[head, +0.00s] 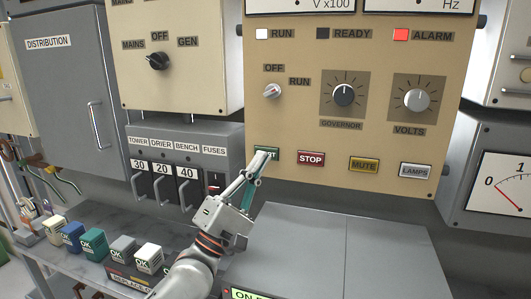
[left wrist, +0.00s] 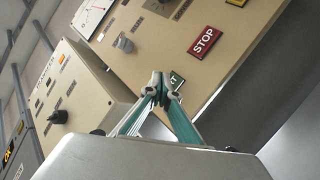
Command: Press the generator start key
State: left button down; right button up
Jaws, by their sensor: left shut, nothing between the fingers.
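The green start key (head: 262,152) is at the lower left of the beige generator panel (head: 320,190), left of the red STOP key (head: 311,158). Only part of its label shows, because my left gripper (head: 262,158) is in front of it. The gripper is shut and empty, with its fingertips at the key. In the left wrist view the fingertips (left wrist: 160,80) overlap the green key (left wrist: 177,80), and the red STOP key (left wrist: 205,41) is to the right. I cannot tell whether the fingertips touch the key. My right gripper is not in view.
The OFF/RUN knob (head: 272,91) is above the start key. The yellow MUTE key (head: 364,165) and white LAMPS key (head: 415,171) are farther right. The fuse box (head: 225,135) is to the left. A shelf (head: 85,218) holds several small blocks. The grey desk top (head: 385,245) is clear.

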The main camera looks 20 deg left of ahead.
pick_arm(q)
jog(key=s+p, duration=0.2)
jog(key=s, duration=0.3)
jog(key=shift+a, duration=0.1)
dwell(0.4)
dwell(0.5)
